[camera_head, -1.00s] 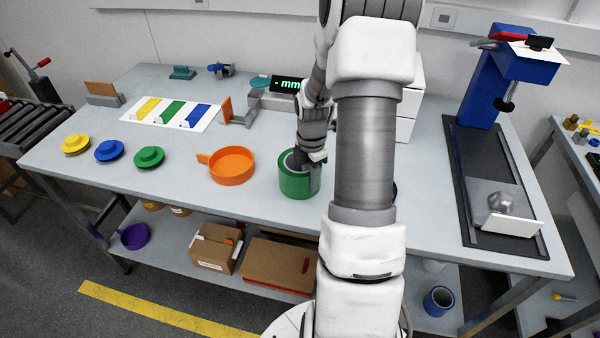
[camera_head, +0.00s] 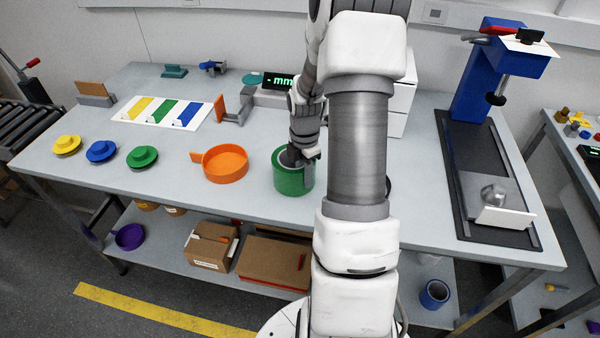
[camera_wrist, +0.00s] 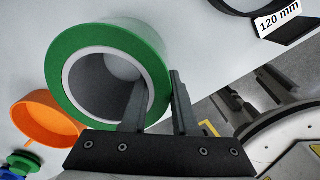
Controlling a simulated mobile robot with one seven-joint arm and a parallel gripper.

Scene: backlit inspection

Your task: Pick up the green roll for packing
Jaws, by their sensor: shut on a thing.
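The green roll (camera_head: 292,184) is a thick upright ring with a pale grey core, at the front middle of the table, right of the orange pan. In the wrist view the green roll (camera_wrist: 90,38) shows its open end. My gripper (camera_head: 305,157) is at its right side, partly hidden by my arm. In the wrist view my gripper (camera_wrist: 158,92) has one finger inside the core and one outside, shut on the roll's wall. I cannot tell whether the roll's base touches the table.
An orange pan (camera_head: 226,165) stands close on the left, with green (camera_head: 142,157), blue (camera_head: 101,151) and yellow (camera_head: 67,145) knobbed discs beyond. A white card with coloured stripes (camera_head: 160,112) lies behind. A blue press (camera_head: 492,70) stands at the right. Cardboard boxes (camera_head: 272,265) sit below.

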